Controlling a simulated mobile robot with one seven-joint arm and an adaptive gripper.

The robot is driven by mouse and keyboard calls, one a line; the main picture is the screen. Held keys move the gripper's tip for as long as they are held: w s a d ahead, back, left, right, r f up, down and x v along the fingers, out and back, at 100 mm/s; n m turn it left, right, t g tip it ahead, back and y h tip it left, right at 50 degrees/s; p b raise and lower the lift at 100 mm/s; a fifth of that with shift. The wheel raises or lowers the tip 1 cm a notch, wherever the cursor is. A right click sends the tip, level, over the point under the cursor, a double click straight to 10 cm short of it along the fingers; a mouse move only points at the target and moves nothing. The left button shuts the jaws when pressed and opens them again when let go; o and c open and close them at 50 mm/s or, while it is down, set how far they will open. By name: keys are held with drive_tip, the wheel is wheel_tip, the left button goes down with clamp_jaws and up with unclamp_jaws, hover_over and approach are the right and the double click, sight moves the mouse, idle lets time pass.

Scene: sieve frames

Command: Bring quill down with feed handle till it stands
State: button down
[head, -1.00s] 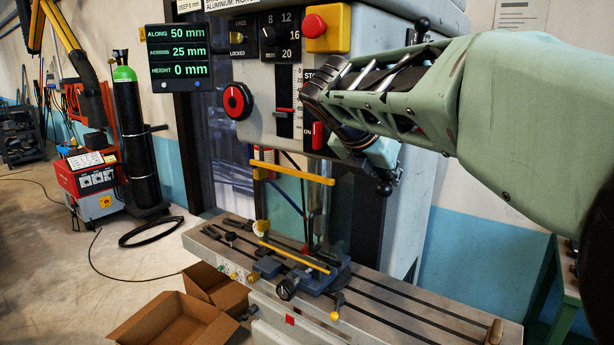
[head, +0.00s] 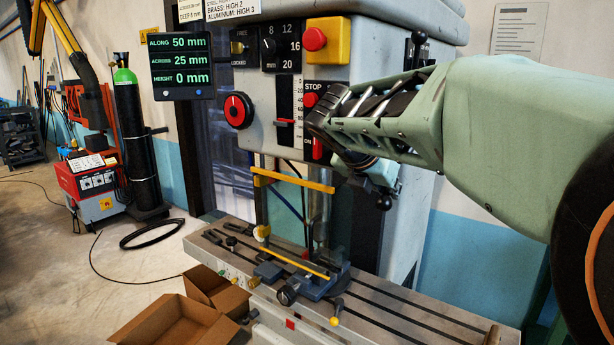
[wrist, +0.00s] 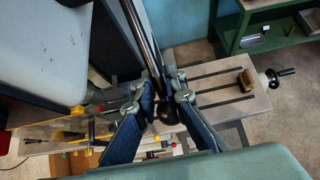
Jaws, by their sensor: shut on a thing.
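The feed handle has dark arms with ball knobs on the right side of the machine head. One knob (head: 384,203) hangs low and another (head: 420,37) stands high. In the wrist view, a dark feed handle arm (wrist: 143,40) with a ball end runs between the finger pads. My gripper (wrist: 162,105) is shut on that arm close to its ball; in the head view, my gripper (head: 322,112) is in front of the control panel. The red depth pointer (head: 285,123) sits partway down the depth scale. The quill is hard to make out behind the guard.
A yellow-framed clear guard (head: 293,181) hangs above the vise (head: 315,281) on the slotted table (head: 390,315). The STOP button (head: 311,100) is close to my gripper. The display (head: 180,66) reads height 0 mm. Cardboard boxes (head: 165,320) stand in front.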

drive_tip(key=p, duration=0.3)
drive_tip(key=shift+s+f, duration=0.1)
drive_tip(key=shift+f, duration=0.1)
idle(0.8)
drive_tip(key=shift+f, duration=0.1)
drive_tip(key=c, duration=2)
unclamp_jaws()
drive_tip(key=shift+c, duration=0.2)
drive_tip(key=shift+r, duration=0.2)
